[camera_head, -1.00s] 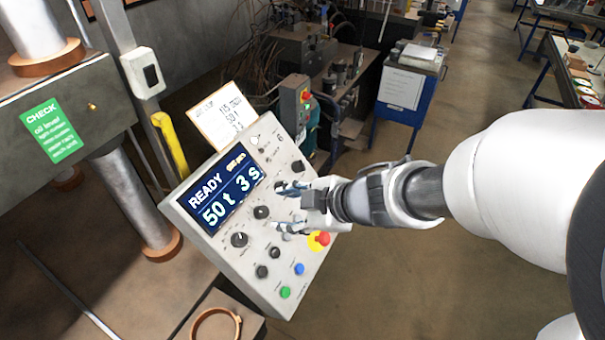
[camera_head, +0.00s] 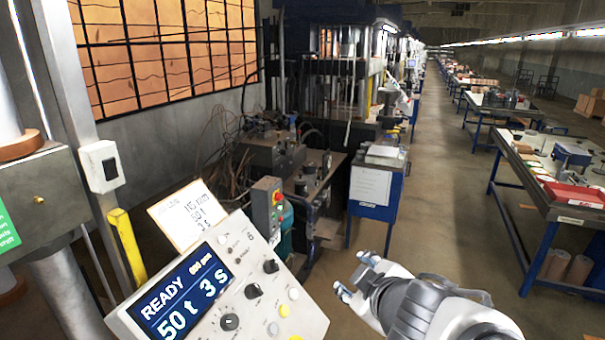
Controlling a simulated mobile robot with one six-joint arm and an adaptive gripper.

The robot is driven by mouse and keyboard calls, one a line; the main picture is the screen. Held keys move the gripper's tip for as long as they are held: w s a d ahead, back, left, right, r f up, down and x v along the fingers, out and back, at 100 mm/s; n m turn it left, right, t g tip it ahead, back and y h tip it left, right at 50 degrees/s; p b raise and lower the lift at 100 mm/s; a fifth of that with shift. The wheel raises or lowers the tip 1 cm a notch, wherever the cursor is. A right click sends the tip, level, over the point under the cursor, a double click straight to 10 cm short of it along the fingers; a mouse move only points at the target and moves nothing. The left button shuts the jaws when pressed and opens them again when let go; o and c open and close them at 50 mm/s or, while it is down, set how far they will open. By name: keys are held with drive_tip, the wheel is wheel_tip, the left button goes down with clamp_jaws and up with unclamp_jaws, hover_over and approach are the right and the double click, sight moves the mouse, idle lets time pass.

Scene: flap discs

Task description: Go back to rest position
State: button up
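My gripper (camera_head: 354,276) is in the lower middle of the head view, at the end of my white and grey arm. Its two fingers stand apart with nothing seen between them. It is to the right of the tilted control panel (camera_head: 255,313), apart from it in the picture. The panel's screen (camera_head: 182,291) reads "READY 50 t 3 s". The panel's lower part is cut off by the picture's bottom edge.
A paper card (camera_head: 187,215) stands behind the panel. A yellow post (camera_head: 127,247) and press column are at left. A blue cabinet (camera_head: 374,190) stands beyond my gripper. A workbench with a red tray (camera_head: 574,195) is at right. The aisle floor between is open.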

drive_tip(key=s+d+f+m+g+h+b, duration=0.35)
drive_tip(key=s+d+f+m+b, duration=0.25)
drive_tip(key=s+d+f+m, duration=0.45)
drive_tip(key=s+a+f+g+y+b, duration=0.1)
drive_tip(key=s+a+f, duration=0.1)
drive_tip(key=s, duration=0.3)
drive_tip(key=s+a+f+g+y+b, duration=0.1)
drive_tip(key=s+a+f+g+b, duration=0.1)
drive_tip(key=s+a, duration=0.2)
drive_tip(key=shift+s+a+f+b, duration=0.2)
drive_tip(key=shift+s+b, duration=0.1)
drive_tip(key=shift+s, duration=0.65)
drive_tip(key=shift+a, duration=0.1)
drive_tip(key=shift+c, duration=0.2)
